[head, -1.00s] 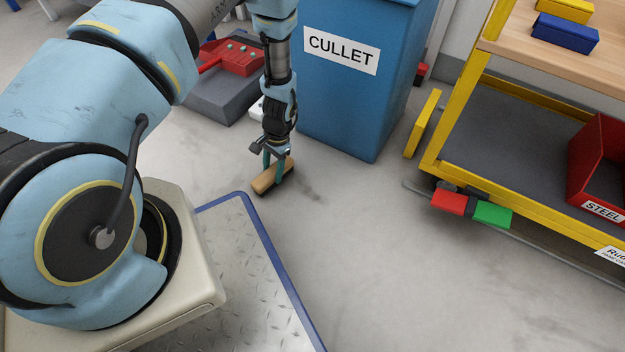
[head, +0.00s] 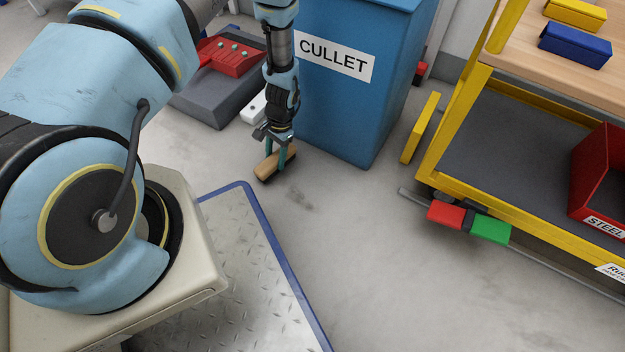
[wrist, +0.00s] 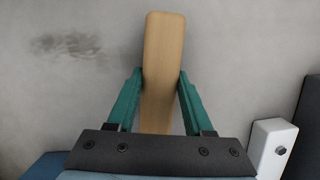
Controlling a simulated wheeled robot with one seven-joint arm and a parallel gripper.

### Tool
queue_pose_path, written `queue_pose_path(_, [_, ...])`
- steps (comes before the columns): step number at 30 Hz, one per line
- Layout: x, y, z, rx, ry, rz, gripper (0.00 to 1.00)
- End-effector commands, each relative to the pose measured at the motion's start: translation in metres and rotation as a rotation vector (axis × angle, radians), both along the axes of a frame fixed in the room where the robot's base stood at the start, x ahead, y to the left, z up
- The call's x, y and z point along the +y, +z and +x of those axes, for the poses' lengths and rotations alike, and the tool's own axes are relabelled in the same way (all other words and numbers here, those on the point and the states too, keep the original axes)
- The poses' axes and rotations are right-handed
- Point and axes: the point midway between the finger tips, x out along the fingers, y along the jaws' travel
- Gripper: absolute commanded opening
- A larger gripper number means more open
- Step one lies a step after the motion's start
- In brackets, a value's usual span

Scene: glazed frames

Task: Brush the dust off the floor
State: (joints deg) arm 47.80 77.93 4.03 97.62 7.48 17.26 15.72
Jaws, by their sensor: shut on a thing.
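A brush with a light wooden back and dark bristles (head: 268,168) is held in my gripper (head: 279,153), low at the floor, left of the blue bin's base. In the wrist view, the teal fingers of my gripper (wrist: 161,95) are shut on both sides of the wooden back (wrist: 164,45). I cannot tell whether the bristles touch the floor. A dark patch of dust (head: 301,199) lies on the grey floor, right of and nearer than the brush. The dust patch also shows in the wrist view (wrist: 68,44), left of the brush and apart from it.
The blue CULLET bin (head: 350,110) stands close right of my gripper. A grey block with a red top part (head: 222,90) is behind left. A yellow cart (head: 450,185) stands at the right, with red and green pieces at its foot. Floor in the middle is open.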

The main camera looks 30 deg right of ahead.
Motion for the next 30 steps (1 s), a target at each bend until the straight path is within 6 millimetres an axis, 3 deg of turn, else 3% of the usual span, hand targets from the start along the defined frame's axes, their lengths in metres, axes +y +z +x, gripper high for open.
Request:
queue_pose_path(2, [0.001, 0.019, 0.000, 0.001, 0.001, 0.001, 0.00])
queue_pose_path(19, [-0.002, 0.069, 0.004, 0.002, 0.003, 0.002, 0.00])
queue_pose_path(30, [-0.003, 0.076, 0.005, 0.002, 0.004, 0.002, 0.00])
